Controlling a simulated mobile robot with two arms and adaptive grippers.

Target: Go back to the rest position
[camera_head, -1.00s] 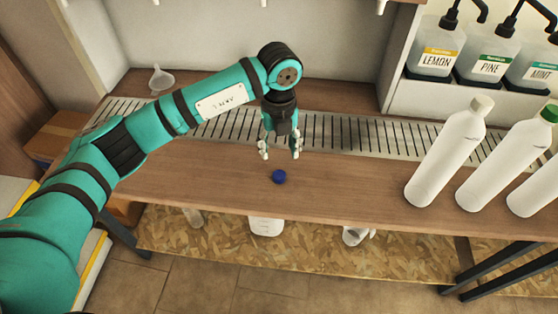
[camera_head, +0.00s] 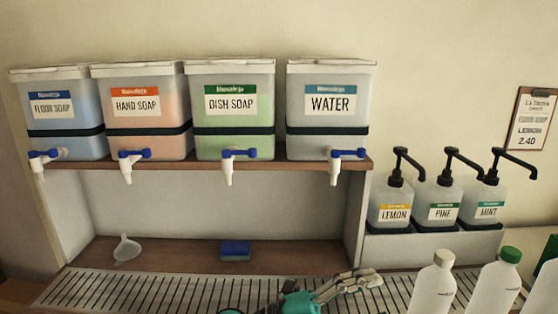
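My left gripper (camera_head: 374,277) shows low in the head view, pointing right above the slatted metal drain strip. Its teal wrist is cut off by the bottom edge. The fingers are seen from the side and overlap, so I cannot tell whether they are apart. I see nothing clearly held in them. My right gripper is not in view.
Drums of floor soap (camera_head: 68,112), hand soap (camera_head: 145,115), dish soap (camera_head: 230,110) and water (camera_head: 330,110) stand on the shelf. A funnel (camera_head: 126,249) and a blue sponge (camera_head: 235,250) lie below. Pump bottles (camera_head: 438,210) and white bottles (camera_head: 433,286) stand right.

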